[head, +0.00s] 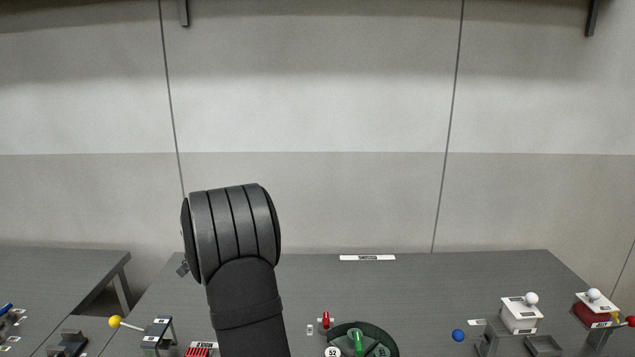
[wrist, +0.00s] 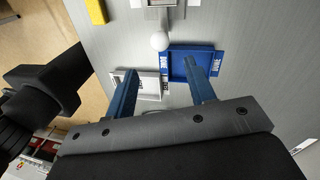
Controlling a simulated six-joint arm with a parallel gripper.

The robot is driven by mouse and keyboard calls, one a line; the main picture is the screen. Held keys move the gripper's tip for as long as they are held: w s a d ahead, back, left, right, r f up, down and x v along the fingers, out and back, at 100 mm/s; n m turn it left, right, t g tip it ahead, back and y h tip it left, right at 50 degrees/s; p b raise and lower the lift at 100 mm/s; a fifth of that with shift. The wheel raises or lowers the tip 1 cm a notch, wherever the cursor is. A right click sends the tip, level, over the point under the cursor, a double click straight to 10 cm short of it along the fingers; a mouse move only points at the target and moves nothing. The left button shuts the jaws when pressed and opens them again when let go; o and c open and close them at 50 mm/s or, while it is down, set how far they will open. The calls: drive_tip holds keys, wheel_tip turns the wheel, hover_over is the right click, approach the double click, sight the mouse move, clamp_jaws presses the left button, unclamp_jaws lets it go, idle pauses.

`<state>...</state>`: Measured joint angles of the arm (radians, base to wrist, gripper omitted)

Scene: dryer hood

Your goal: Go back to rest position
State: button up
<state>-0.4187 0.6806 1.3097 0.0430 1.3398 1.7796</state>
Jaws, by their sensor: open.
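My gripper (wrist: 160,68) shows in the wrist view as two blue fingers, spread apart with nothing between them. Beyond the fingertips lie a blue tray (wrist: 177,70) and a white tray (wrist: 149,91) on a grey surface. A white ball (wrist: 160,41) sits just above the trays in the picture. I cannot tell how far the fingers are above the surface. In the head view my dark arm rises in front of the workbench (head: 440,280), left of the middle; the fingers do not show there.
A dark green round thing with a green handle (head: 358,341) and a red knob (head: 326,321) stand at the bench front. A blue ball (head: 458,335) and a white box (head: 520,314) are at right. A yellow-tipped lever (head: 115,321) is at left. The back of the bench is mostly clear.

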drive_tip(key=f, duration=0.3)
drive_tip(key=s+f, duration=0.1)
drive_tip(key=f, duration=0.4)
drive_tip(key=shift+s+d+f, duration=0.15)
drive_tip(key=shift+s+f, duration=0.15)
drive_tip(key=shift+s, duration=0.05)
drive_tip(key=a, duration=0.5)
drive_tip(key=shift+a+r, duration=0.15)
drive_tip(key=shift+a, duration=0.1)
wheel_tip(320, 180, up, 17)
drive_tip(key=w+a, duration=0.1)
drive_tip(key=w, duration=0.2)
drive_tip(key=s+a+f+m+t, duration=0.2)
drive_tip(key=s+a+f, duration=0.1)
drive_tip(key=a+f, duration=0.2)
wheel_tip(320, 180, down, 2)
drive_tip(key=shift+s+a+f+y, duration=0.25)
drive_tip(key=shift+s+a+y, duration=0.05)
drive_tip(key=shift+s, duration=0.05)
